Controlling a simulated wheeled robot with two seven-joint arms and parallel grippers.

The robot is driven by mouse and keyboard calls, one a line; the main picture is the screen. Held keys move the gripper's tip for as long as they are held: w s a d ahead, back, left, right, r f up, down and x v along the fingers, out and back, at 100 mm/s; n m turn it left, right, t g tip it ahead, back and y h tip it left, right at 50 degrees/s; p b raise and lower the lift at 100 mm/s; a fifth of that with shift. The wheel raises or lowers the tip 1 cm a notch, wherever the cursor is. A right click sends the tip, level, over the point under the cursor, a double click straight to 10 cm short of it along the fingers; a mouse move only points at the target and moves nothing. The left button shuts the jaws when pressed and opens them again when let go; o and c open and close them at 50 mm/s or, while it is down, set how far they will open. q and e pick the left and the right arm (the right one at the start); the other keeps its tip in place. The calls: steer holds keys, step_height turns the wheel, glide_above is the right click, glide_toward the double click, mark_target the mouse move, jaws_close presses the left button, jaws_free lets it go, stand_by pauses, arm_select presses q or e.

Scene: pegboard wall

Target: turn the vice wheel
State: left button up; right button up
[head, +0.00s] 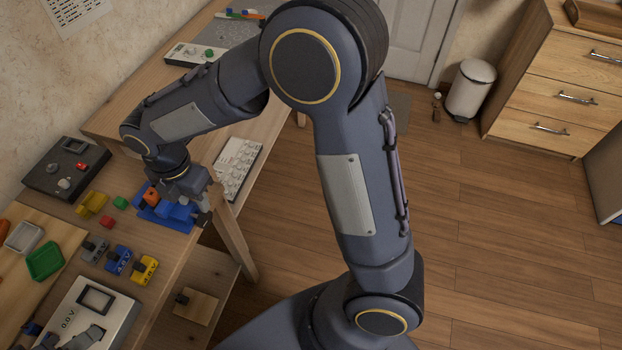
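The blue vice (178,213) sits at the front edge of the wooden workbench, with an orange piece (151,195) by its jaws. My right gripper (203,212) reaches down over the vice's right end. A dark part shows at its fingertips; the vice wheel itself is mostly hidden there, so I cannot tell whether the fingers touch it or how far apart they are. A grey shape (88,338) at the bottom left edge looks like part of my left gripper, cut off by the picture edge, over the voltage meter.
The meter (112,312) reads 0.0 V. A white keyboard-like panel (238,168) lies right. The floor (500,220) is open.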

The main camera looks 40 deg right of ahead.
steer(key=s+d+r+m+t+y+p, duration=0.1)
steer(key=s+d+r+m+t+y, duration=0.1)
steer(key=s+d+r+m, duration=0.3)
steer(key=s+d+r+m+t+y+p, duration=0.1)
steer(key=s+d+r+m+t, duration=0.2)
steer(key=s+d+m, duration=0.9)
step_height(320, 180, up, 3)
steer(key=m, duration=0.8)
steer(key=shift+s+r+y+p, duration=0.2)
steer(key=shift+s+y+p, duration=0.15)
steer(key=shift+y, duration=0.05)
